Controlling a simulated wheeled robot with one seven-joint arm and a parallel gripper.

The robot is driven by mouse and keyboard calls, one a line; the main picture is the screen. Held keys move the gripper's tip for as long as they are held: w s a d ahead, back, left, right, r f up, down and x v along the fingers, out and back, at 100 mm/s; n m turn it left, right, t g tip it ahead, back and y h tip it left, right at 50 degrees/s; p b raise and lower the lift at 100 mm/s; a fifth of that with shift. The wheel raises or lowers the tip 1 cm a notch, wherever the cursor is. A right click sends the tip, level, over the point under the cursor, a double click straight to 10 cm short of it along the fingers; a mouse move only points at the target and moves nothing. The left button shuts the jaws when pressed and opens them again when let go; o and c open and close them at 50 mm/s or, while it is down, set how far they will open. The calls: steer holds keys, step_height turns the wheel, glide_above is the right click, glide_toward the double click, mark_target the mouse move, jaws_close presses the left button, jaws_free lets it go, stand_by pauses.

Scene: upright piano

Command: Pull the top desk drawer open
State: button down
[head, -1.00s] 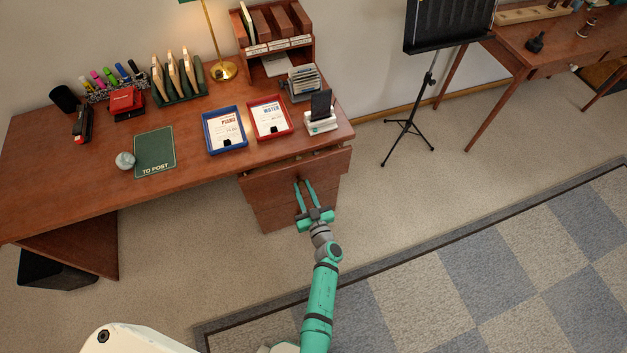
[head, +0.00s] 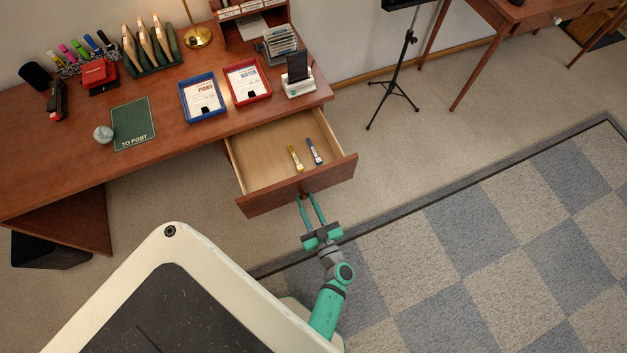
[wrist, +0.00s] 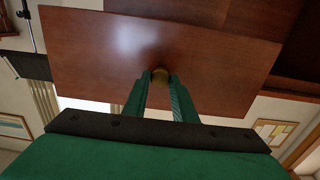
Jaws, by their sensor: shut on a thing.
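The top desk drawer (head: 270,149) stands well open from the right side of the brown desk (head: 78,187). Its pale wooden inside shows, with a yellow marker (head: 296,158) and a blue marker (head: 314,151) lying in it. My gripper (head: 310,198) is at the front of the drawer, its teal fingers pointing at the drawer face. The fingers partly hide the knob.
On the desk are a blue tray (head: 186,110), a red tray (head: 268,92), a phone on a white stand (head: 299,88) and a green mat (head: 133,124). A music stand (head: 405,70) stands on the right. The carpet and checked rug right of the drawer are clear.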

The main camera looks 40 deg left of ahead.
steer(key=shift+s+d, duration=0.3)
steer(key=shift+d, duration=0.05)
steer(key=c, duration=1.5)
jaws_free()
steer(key=shift+o, duration=0.2)
steer(key=v, duration=1)
steer(key=shift+s+d, duration=0.2)
steer(key=shift+d, duration=0.15)
